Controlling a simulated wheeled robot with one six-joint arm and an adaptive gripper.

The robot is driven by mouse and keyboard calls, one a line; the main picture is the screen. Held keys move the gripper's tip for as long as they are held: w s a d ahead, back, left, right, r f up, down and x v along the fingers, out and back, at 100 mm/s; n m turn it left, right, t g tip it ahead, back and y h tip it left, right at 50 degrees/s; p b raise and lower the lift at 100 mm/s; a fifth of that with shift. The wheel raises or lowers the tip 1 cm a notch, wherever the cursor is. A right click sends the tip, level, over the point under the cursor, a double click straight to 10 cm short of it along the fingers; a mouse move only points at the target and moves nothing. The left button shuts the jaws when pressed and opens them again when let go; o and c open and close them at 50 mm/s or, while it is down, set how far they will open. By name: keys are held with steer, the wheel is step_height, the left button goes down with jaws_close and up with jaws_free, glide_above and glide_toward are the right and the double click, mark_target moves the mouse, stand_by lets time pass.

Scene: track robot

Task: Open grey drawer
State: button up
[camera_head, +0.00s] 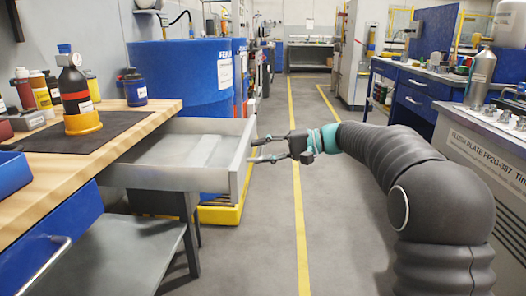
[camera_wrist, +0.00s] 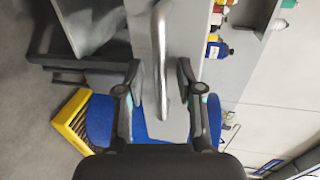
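The grey drawer (camera_head: 240,165) is pulled out from under the wooden-topped workbench, and its inside shows empty. In the wrist view its grey front panel (camera_wrist: 138,28) carries a vertical-looking metal bar handle (camera_wrist: 161,40). My gripper (camera_head: 252,150) is just right of the drawer front. In the wrist view my gripper (camera_wrist: 160,70) is open, with one finger on each side of the handle and gaps between fingers and bar. Whether the fingertips touch the front panel I cannot tell.
The workbench top (camera_head: 135,125) holds bottles and a dark mat. A blue drum (camera_head: 190,75) and a yellow tray (camera_head: 222,214) stand behind the drawer. A blue bench (camera_head: 415,85) and a grey cabinet are at right. The aisle floor (camera_head: 270,230) is clear.

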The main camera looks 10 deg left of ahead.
steer(key=v, duration=1.1)
steer(key=shift+d, duration=0.45)
step_height(320, 180, down, 10)
steer(key=d+m+t+h, duration=0.2)
steer(key=m+h, duration=0.1)
steer(key=s+d+f+m+h, duration=0.1)
steer(key=s+d+f+h, duration=0.4)
steer(key=s+f, duration=0.15)
steer(key=s+d+r+t+h+p, duration=0.1)
steer(key=s+d, duration=0.3)
steer(key=s, duration=0.5)
steer(key=s+d+r+n+t+h+p, duration=0.1)
steer(key=s+d+r+t+h+p, duration=0.1)
steer(key=s, duration=0.8)
steer(key=s+d+r+n+t+h+p, duration=0.1)
steer(key=s+d+h, duration=0.3)
steer(key=s, duration=0.5)
steer(key=shift+s+d+r+t, duration=0.3)
steer(key=shift+d+r+t, duration=0.35)
steer(key=shift+d+t, duration=0.25)
